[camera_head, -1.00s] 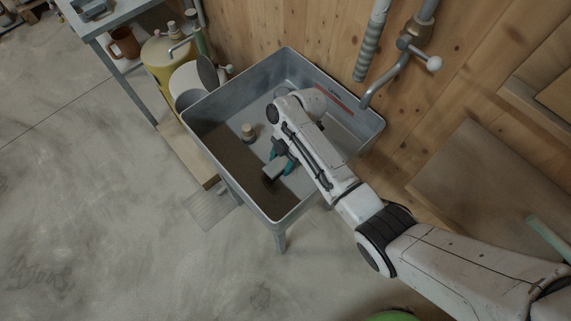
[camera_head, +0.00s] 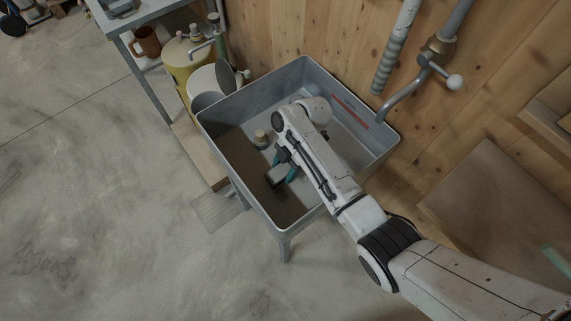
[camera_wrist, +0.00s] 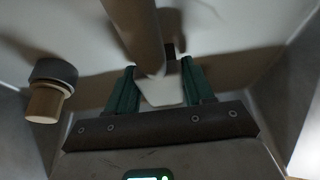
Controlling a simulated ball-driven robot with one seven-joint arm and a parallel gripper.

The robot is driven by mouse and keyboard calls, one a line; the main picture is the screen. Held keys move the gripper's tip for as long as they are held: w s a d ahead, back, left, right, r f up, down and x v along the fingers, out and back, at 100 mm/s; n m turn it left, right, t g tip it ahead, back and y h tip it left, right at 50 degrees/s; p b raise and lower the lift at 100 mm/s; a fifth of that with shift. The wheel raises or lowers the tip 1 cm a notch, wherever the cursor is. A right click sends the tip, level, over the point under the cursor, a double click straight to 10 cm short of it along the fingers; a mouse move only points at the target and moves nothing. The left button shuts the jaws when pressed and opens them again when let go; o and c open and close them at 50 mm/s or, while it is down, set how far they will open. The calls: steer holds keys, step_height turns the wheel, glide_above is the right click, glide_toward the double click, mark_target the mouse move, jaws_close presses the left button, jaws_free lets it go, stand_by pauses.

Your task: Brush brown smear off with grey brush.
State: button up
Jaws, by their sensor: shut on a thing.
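My gripper (camera_head: 286,170) is down inside the grey sink (camera_head: 238,190), its teal fingers shut on a grey block-like thing, apparently the grey brush (camera_head: 276,178). In the wrist view, the fingers (camera_wrist: 158,88) close on both sides of the pale grey brush body (camera_wrist: 162,92). A brown shaft rises from it toward the top of that view. Brown colour (camera_head: 235,152) covers the left part of the sink floor, and I cannot tell how much of it is smear and how much shadow. Whether the brush touches the floor is unclear.
A short cylinder with a wooden end and grey band (camera_head: 262,139) is in the sink left of my gripper; it also shows in the wrist view (camera_wrist: 50,88). A tap (camera_head: 405,90) reaches over the right rim. A yellow container (camera_head: 186,62) stands behind the left rim.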

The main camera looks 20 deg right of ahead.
mark_target(284, 190)
steer(key=shift+s+d+f+p, duration=0.1)
steer(key=shift+s+d+p, duration=0.25)
steer(key=shift+s+p, duration=0.6)
steer(key=shift+s+d+p, duration=0.4)
steer(key=shift+s+p, duration=0.25)
steer(key=shift+s, duration=0.65)
steer(key=shift+s+d+f+p, duration=0.1)
steer(key=shift+s+d+p, duration=0.25)
steer(key=shift+s+p, duration=0.6)
steer(key=shift+s+a+r, duration=0.15)
steer(key=shift+s+a, duration=0.3)
steer(key=shift+a, duration=0.4)
steer(key=shift+w+a+b, duration=0.25)
steer(key=shift+w+b, duration=0.25)
steer(key=shift+w, duration=0.3)
steer(key=shift+w+a+b, duration=0.25)
steer(key=shift+w+b, duration=0.2)
steer(key=shift+w, duration=0.35)
steer(key=shift+w+a+b, duration=0.2)
steer(key=shift+w+b, duration=0.25)
steer(key=shift+w, duration=0.2)
steer(key=shift+w+a+b, duration=0.25)
steer(key=shift+w+b, duration=0.2)
steer(key=shift+w, duration=0.2)
steer(key=shift+w+a+b, duration=0.2)
steer(key=shift+w+b, duration=0.25)
steer(key=shift+w, duration=0.2)
steer(key=shift+r, duration=0.15)
step_height(284, 190, up, 18)
steer(key=p, duration=1.2)
